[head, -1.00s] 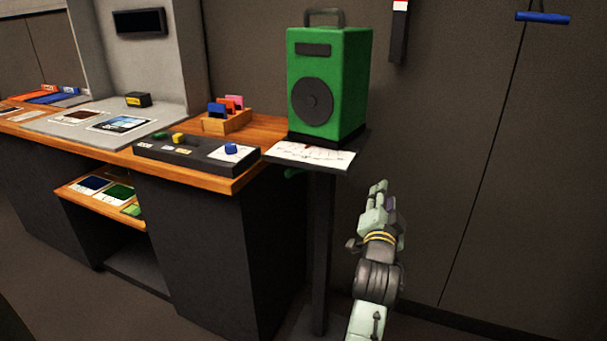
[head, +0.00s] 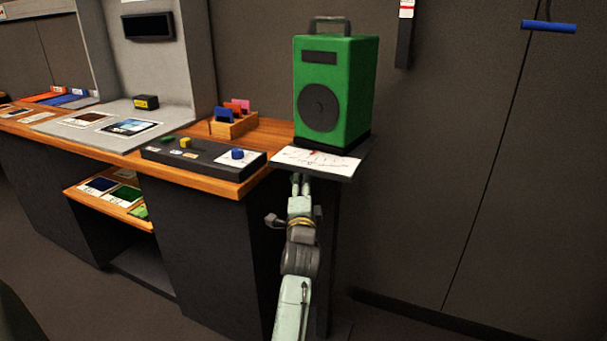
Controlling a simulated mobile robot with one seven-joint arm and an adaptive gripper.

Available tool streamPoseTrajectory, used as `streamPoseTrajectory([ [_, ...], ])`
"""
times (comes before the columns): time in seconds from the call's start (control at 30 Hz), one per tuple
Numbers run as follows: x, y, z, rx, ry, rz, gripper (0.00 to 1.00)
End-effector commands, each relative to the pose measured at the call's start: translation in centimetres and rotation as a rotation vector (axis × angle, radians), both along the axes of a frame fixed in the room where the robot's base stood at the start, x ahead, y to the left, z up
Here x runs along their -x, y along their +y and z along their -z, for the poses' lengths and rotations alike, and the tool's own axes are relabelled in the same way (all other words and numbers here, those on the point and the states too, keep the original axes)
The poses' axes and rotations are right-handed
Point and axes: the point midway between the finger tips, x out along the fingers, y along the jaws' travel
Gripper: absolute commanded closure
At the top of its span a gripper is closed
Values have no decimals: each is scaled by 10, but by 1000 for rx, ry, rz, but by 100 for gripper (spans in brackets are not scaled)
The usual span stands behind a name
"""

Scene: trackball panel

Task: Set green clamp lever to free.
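The green clamp lever, which showed earlier as a small green bar under the left side of the speaker stand's top, cannot be made out now. My gripper (head: 301,180) is just below the front left edge of that stand top (head: 346,172), where the lever showed, and covers that spot. Its two pale fingers point up and away, close together with a thin dark gap. I cannot tell whether they touch the lever or hold anything. A green speaker (head: 354,90) stands upright on the stand, with a printed white card (head: 330,163) in front of it.
The wooden counter (head: 225,188) is close left of my gripper and carries a black control panel (head: 205,165) with a blue knob (head: 237,153). An orange card holder (head: 236,127) stands behind it. A blue handle (head: 549,27) hangs at upper right.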

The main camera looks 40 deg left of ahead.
Motion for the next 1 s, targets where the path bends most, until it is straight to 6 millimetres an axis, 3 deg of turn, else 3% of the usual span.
streamPoseTrajectory([
  [0.23, -30, 21, -6, 0, 0, 0, 70],
  [0.67, -37, 27, -6, 1, -1, -1, 71],
  [1.0, -37, 27, -6, 2, -1, -1, 94],
])
